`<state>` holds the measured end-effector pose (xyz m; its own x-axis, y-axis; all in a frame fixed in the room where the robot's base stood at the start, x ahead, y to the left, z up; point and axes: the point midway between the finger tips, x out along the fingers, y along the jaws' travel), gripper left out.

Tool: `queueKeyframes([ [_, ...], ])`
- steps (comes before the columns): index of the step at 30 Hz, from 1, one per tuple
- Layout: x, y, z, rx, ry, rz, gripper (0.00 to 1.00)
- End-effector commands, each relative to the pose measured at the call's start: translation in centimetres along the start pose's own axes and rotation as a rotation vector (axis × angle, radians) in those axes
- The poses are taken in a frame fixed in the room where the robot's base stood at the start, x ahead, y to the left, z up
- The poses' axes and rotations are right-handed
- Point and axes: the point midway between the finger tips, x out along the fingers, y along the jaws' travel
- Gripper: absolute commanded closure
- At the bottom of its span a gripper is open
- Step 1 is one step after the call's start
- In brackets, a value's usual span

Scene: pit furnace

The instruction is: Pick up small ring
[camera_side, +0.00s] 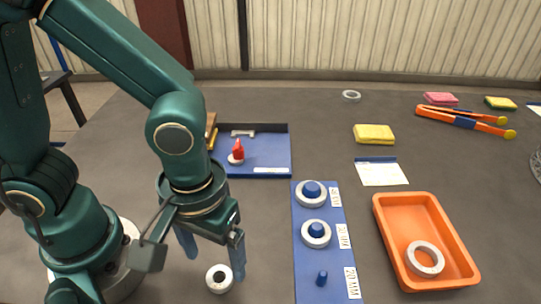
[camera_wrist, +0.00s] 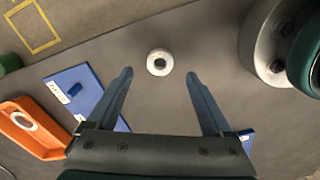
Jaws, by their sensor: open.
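A small white ring (camera_side: 212,286) with a dark centre lies flat on the grey table, just in front of my gripper (camera_side: 212,257). My gripper points down with its two blue fingers apart and nothing between them. In the wrist view the small ring (camera_wrist: 150,65) lies beyond the fingertips, roughly midway between their lines. My gripper (camera_wrist: 159,75) is open there too. The ring and fingers do not appear to touch; the height of the fingertips above the table is hard to tell.
A blue peg board (camera_side: 309,265) stands right of my gripper, with rings on two pegs and a bare peg at the "20 MM" label. An orange tray (camera_side: 388,222) holds another ring (camera_side: 409,258). A blue tray (camera_side: 265,160) with a red-topped item is behind. Another ring (camera_side: 343,95) lies far back.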

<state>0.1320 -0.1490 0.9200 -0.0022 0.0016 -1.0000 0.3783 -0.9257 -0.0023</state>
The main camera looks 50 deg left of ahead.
Motion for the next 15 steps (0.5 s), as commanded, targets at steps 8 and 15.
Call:
queueKeyframes([
  [8, 3.0, -0.1, 0.0, 0.000, -0.002, -0.004, 0.15],
  [15, 4.6, 0.0, 0.0, 0.000, 0.000, 0.000, 0.15],
])
